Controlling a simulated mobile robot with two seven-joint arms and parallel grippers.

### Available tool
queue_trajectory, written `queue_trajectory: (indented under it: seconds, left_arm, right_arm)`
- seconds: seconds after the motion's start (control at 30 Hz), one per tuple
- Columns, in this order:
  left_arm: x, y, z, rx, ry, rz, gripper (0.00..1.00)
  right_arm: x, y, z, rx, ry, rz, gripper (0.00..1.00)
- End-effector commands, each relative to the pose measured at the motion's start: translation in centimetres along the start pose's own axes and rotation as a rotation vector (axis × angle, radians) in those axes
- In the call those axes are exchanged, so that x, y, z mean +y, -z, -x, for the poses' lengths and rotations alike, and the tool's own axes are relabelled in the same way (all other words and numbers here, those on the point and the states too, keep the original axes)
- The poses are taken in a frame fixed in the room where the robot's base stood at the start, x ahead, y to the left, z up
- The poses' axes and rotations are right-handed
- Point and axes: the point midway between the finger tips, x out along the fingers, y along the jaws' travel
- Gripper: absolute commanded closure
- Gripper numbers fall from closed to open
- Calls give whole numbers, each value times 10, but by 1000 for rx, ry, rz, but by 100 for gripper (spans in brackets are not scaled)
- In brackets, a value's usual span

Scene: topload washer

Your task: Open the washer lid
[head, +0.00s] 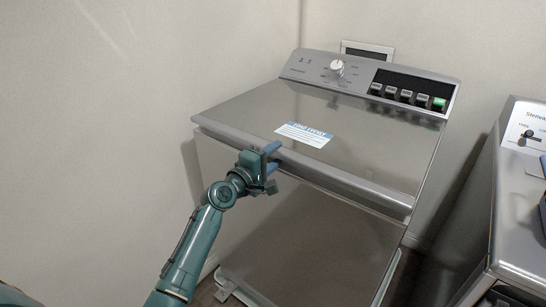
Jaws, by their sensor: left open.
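The grey top-load washer (300,225) stands in the middle of the head view. Its lid (350,125) lies flat and closed, with a blue-and-white label (304,134) on it and a rounded front edge (345,183). My left gripper (273,158) is open at the lid's front edge, left of centre, with its blue fingers one above the other. The upper finger is close to the lid's edge. I cannot tell whether either finger touches it. My right gripper is not in view.
The washer's control panel (375,82) with a white knob (337,66) and several buttons stands behind the lid. A second appliance (520,190) stands at the right. Plain walls are to the left and behind. A narrow gap separates the two machines.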

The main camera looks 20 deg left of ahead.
Motion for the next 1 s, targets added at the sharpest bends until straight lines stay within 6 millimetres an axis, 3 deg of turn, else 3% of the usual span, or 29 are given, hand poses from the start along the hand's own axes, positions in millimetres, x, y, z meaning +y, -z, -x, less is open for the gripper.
queue_trajectory:
  seconds: [0.07, 0.57, 1.0]
  left_arm:
    - [0, 0, 0, 0, 0, 0, 59]
    - [0, 0, 0, 0, 0, 0, 100]
    - [6, 1, -1, 1, -1, -1, 100]
  right_arm:
    - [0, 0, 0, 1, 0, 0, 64]
    - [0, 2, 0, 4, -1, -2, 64]
    - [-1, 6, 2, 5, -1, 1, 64]
